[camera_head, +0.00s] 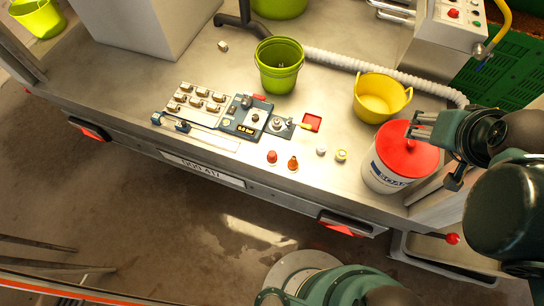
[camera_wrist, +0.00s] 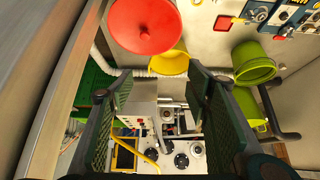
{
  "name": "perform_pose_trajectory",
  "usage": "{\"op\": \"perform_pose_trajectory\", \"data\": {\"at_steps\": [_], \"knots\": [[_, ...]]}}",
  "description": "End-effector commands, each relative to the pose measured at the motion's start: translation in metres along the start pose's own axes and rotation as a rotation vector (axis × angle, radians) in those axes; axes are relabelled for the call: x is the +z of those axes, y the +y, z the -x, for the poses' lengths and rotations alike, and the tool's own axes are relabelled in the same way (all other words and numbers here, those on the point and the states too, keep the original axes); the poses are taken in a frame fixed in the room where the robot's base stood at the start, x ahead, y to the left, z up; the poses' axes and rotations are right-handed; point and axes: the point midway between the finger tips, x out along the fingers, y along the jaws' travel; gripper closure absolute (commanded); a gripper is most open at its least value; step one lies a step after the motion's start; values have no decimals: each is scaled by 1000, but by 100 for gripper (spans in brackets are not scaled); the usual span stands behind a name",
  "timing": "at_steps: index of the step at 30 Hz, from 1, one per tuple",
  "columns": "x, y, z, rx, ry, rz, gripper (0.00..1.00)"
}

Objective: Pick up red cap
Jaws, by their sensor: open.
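Two small red caps stand near the front edge of the metal table in the head view: a red one (camera_head: 272,157) and an orange-red one (camera_head: 292,164). I cannot tell which is the named red cap. A white soap bucket (camera_head: 382,176) with a wide red lid (camera_head: 408,150) stands to their right. My gripper (camera_head: 420,128) is open and empty, and overlaps the right side of the lid in this view. In the wrist view, the open fingers of my gripper (camera_wrist: 160,88) have nothing between them, and the red lid (camera_wrist: 144,24) is at the top.
A white cap (camera_head: 321,150) and a yellow cap (camera_head: 341,155) stand beside the red ones. Behind are a red square tray (camera_head: 313,121), a measuring device (camera_head: 246,118), a green bucket (camera_head: 279,72) and a yellow bucket (camera_head: 381,98). A white hose (camera_head: 345,62) crosses behind.

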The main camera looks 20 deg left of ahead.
Motion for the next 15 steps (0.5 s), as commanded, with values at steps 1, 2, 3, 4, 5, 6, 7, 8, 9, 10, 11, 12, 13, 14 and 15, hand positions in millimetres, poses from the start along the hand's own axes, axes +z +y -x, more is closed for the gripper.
{"op": "perform_pose_trajectory", "data": {"at_steps": [1,2,3,4,5,6,7,8,9,10,11,12,13,14,15], "knots": [[0,0,0,0,0,0,52],[0,0,0,0,0,1,52],[0,-1,-1,-1,-1,2,52],[0,-1,-1,-2,-2,3,52],[0,-2,-2,-3,-3,5,52],[0,-3,-3,-4,-5,9,52],[-1,-4,-4,-6,-7,13,52],[-1,-6,-5,-8,-10,17,52],[-2,-8,-7,-11,-14,24,52],[-2,-10,-9,-14,-17,29,52],[-2,-12,-11,-17,-21,36,52],[-3,-15,-14,-21,-28,46,52],[-4,-18,-16,-25,-33,54,52],[-4,-22,-19,-29,-39,63,52],[-4,-26,-23,-35,-46,75,52]]}}
